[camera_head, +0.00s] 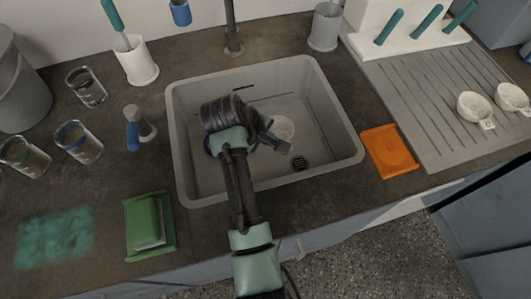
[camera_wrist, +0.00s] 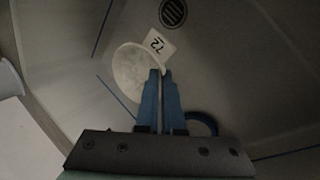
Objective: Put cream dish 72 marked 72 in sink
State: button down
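Cream dish 72 (camera_wrist: 132,72) is a pale round dish with a white tag reading 72. In the wrist view it lies at my fingertips, with its rim at the narrow gap between them. My gripper (camera_wrist: 161,73) has its blue fingers nearly together and appears shut on the dish's rim. In the head view the dish (camera_head: 283,128) is inside the grey sink (camera_head: 347,140), right of my gripper (camera_head: 276,140) and partly hidden by it. I cannot tell whether it touches the sink floor. The sink also shows in the wrist view (camera_wrist: 235,50).
The drain (camera_head: 298,163) is near the sink's front right. A blue ring-shaped thing (camera_wrist: 203,122) shows beside my fingers. An orange sponge or pad (camera_head: 389,151) lies right of the sink; two tagged cream dishes (camera_head: 475,108) sit on the drainboard (camera_head: 420,110). Glasses (camera_head: 78,142) stand left.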

jog(key=shift+f+b, duration=0.65)
jog(key=shift+f, duration=2.45)
jog(key=shift+f, duration=0.1)
jog(key=c, duration=1)
grip_release()
jog(key=shift+c, duration=0.2)
